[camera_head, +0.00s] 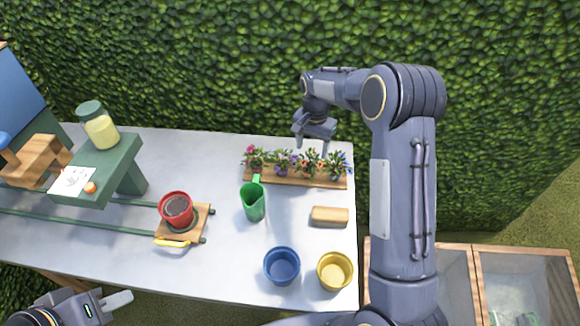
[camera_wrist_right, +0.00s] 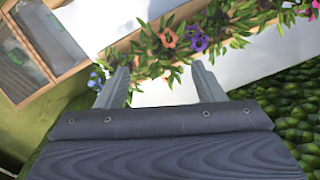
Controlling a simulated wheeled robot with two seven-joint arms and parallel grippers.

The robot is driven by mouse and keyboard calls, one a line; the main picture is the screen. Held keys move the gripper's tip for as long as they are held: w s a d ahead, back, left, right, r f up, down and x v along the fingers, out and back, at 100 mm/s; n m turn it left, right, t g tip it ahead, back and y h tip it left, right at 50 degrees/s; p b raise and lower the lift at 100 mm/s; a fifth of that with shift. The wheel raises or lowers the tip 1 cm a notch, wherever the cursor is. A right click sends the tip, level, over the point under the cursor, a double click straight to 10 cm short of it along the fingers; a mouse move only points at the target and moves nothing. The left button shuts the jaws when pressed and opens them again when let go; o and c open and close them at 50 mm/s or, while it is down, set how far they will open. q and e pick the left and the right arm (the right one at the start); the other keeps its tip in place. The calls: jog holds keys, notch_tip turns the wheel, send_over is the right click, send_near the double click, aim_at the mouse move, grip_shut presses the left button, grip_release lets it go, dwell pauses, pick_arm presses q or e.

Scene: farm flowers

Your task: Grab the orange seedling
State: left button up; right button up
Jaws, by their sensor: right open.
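The orange seedling (camera_head: 308,164) stands in a row of flowers in a wooden planter tray (camera_head: 298,181) at the back right of the table. In the right wrist view its orange flower (camera_wrist_right: 168,38) shows beyond the fingertips, between the two finger lines, close beside a purple flower (camera_wrist_right: 198,41). My right gripper (camera_head: 311,147) is open and empty, above and just behind the row; its fingers show spread in the wrist view (camera_wrist_right: 162,80). My left gripper (camera_head: 118,300) is at the bottom left, far from the flowers; its jaw opening is unclear.
Pink (camera_head: 252,155) and blue (camera_head: 336,163) seedlings stand at the row's ends. A green watering can (camera_head: 253,203), wooden block (camera_head: 329,216), blue pot (camera_head: 282,266) and yellow pot (camera_head: 334,272) lie nearer. A red pot (camera_head: 175,210) is left. A hedge (camera_head: 220,60) rises behind.

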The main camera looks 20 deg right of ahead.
aim_at(310, 160)
jog(key=shift+w+a+f, duration=0.15)
jog(key=shift+w+f, duration=0.15)
jog(key=shift+f, duration=0.45)
jog(key=f+p, duration=0.1)
jog(key=f, duration=0.3)
jog(key=f+p, duration=0.1)
jog(key=f, duration=0.1)
jog(key=shift+w+d+f+p, duration=0.15)
jog(key=shift+w+d+p, duration=0.1)
jog(key=shift+p, duration=0.05)
jog(key=shift+f, duration=0.3)
jog(key=shift+c, duration=0.4)
jog(key=c, duration=1)
